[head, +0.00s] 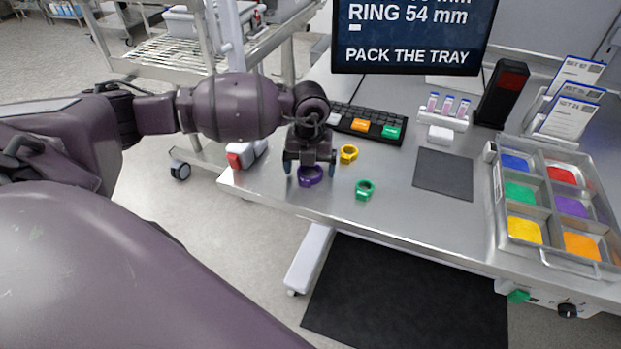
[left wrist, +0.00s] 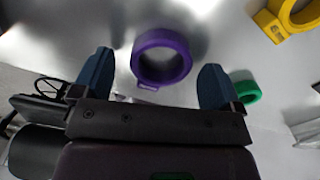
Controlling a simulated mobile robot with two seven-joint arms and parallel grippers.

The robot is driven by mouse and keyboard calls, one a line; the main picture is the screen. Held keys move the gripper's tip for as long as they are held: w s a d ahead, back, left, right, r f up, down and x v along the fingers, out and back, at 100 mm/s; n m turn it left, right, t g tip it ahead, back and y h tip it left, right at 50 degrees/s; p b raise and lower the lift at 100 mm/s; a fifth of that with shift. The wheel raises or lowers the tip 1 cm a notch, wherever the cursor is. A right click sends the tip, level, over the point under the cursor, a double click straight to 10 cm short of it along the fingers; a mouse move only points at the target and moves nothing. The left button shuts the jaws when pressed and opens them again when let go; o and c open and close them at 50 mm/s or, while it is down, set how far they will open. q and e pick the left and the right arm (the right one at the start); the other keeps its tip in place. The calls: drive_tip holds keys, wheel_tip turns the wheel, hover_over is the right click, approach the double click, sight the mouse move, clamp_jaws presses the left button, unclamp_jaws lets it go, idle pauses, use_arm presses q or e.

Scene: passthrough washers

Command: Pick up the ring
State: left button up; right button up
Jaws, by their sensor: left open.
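A purple ring (head: 310,176) lies on the metal table near its left front edge. A yellow ring (head: 348,154) and a green ring (head: 365,189) lie to its right. My left gripper (head: 310,170) is over the purple ring with its fingers pointing down. In the left wrist view the purple ring (left wrist: 161,57) shows between and slightly beyond the two open blue fingertips (left wrist: 156,78), with gaps on both sides. The yellow ring (left wrist: 296,14) and green ring (left wrist: 244,92) show at the right there. My right gripper is in neither view.
A compartment tray (head: 548,254) with coloured pads stands at the right of the table. A keyboard (head: 341,117), a dark mat (head: 443,175) and a vial rack (head: 444,121) lie behind and right of the rings. A screen (head: 412,35) stands at the back.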

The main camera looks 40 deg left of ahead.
use_arm(q)
drive_tip(key=shift+f, duration=0.45)
drive_tip(key=shift+r, duration=0.2)
drive_tip(key=shift+c, duration=0.4)
drive_tip(key=c, duration=0.9)
